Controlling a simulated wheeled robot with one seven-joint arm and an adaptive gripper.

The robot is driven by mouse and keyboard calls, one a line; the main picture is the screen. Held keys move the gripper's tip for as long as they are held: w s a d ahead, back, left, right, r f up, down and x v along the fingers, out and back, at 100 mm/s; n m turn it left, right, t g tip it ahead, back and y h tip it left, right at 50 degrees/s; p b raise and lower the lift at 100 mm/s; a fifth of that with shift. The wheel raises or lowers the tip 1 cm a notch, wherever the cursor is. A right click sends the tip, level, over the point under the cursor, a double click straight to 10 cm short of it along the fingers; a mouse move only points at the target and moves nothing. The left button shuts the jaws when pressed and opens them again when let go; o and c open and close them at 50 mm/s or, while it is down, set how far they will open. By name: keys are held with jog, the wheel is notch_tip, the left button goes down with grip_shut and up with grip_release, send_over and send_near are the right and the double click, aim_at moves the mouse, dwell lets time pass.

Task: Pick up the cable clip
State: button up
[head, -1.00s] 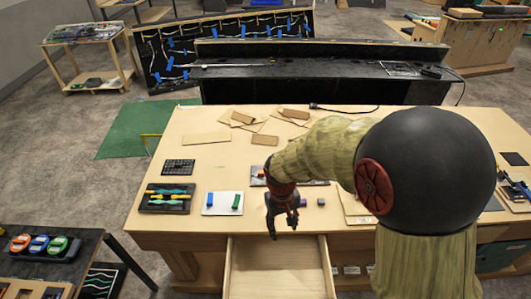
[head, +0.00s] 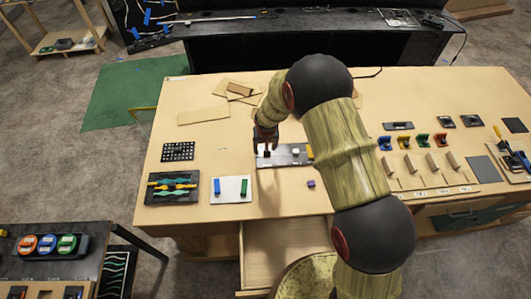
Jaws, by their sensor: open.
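My gripper (head: 267,150) is open and points down over the left end of a dark grey plate (head: 275,160) on the wooden table. I see nothing between its fingers, though they are small and dark here. A small whitish piece (head: 296,153) sits on the plate to the right of the gripper. A small purple block (head: 311,184) lies on the table in front of the plate. I cannot tell which small piece is the cable clip. Blue (head: 384,143), orange (head: 404,141), green (head: 422,139) and red (head: 440,139) pieces stand in a row at the right.
A white plate (head: 245,197) with a blue and a green block lies front left, beside a dark tray (head: 158,194) of coloured tools. Flat cardboard pieces (head: 203,114) lie behind. An open drawer (head: 285,240) juts from the table front. My arm hides part of the middle.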

jog(key=shift+w+d+f+b, duration=0.15)
jog(key=shift+w+d+f, duration=0.15)
jog(key=shift+f, duration=0.35)
jog(key=shift+w+d+f+b, duration=0.2)
jog(key=shift+w+f, duration=0.1)
jog(key=shift+f, duration=0.3)
jog(key=shift+a+f, duration=0.15)
jog(key=shift+f, duration=0.15)
jog(key=x, duration=0.4)
jog(key=shift+f+b, duration=0.1)
jog(key=shift+b, duration=0.3)
jog(key=shift+s, duration=0.1)
jog(key=shift+c, duration=0.4)
jog(key=c, duration=0.8)
